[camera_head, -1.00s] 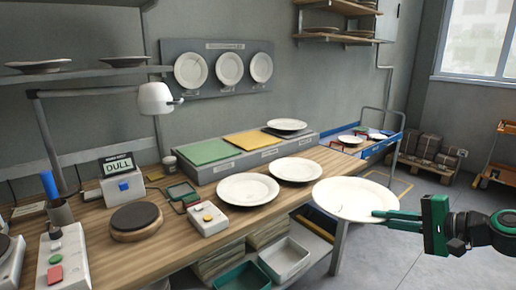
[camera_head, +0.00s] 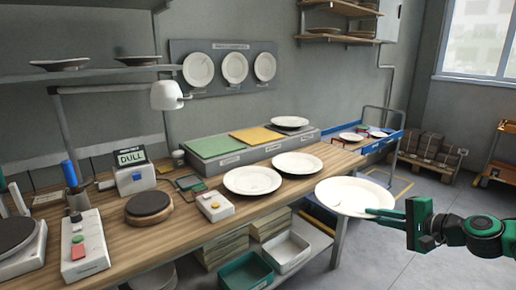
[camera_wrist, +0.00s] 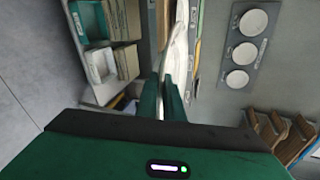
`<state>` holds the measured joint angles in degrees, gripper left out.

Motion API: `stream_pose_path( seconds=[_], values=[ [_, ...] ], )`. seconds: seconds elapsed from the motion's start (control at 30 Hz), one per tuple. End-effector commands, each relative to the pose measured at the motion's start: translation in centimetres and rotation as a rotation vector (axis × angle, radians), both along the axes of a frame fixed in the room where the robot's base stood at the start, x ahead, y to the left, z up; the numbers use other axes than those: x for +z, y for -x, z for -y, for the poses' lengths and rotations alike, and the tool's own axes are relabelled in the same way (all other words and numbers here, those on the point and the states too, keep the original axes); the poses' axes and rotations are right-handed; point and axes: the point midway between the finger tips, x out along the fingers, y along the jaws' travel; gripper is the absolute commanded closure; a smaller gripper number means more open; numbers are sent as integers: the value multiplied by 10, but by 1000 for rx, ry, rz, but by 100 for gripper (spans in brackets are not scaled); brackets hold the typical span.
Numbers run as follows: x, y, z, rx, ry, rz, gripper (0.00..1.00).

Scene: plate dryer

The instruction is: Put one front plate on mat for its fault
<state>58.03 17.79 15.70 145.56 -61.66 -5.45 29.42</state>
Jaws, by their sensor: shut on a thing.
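My gripper (camera_head: 388,214) is shut on the rim of a white plate (camera_head: 350,196), held roughly level in the air off the bench's right end. In the wrist view the plate (camera_wrist: 180,48) shows edge-on between the green fingers (camera_wrist: 162,98). Two front plates (camera_head: 252,180) (camera_head: 298,163) lie on the bench. Behind them is a raised grey stand with a green mat (camera_head: 212,146), a yellow mat (camera_head: 257,135) and a third, dark mat mostly hidden under another white plate (camera_head: 290,122). A small display reads "DULL" (camera_head: 130,157).
A round dark turntable (camera_head: 148,205) and a grey button box (camera_head: 215,206) stand on the bench. A lamp (camera_head: 168,95) hangs above. Three plates (camera_head: 235,67) are mounted on a wall board. Bins (camera_head: 246,272) sit below. A blue cart (camera_head: 385,143) stands beyond the bench.

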Motion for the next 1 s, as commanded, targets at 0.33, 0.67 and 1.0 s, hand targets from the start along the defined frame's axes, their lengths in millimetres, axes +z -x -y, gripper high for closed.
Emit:
stream_pose_path(
  seconds=[0.33,0.67,1.0],
  values=[
    [-38,-65,-23,-165,-1,3,100],
    [-53,-98,-42,-258,0,5,100],
    [-55,-102,-43,-275,0,4,100]
  ],
)
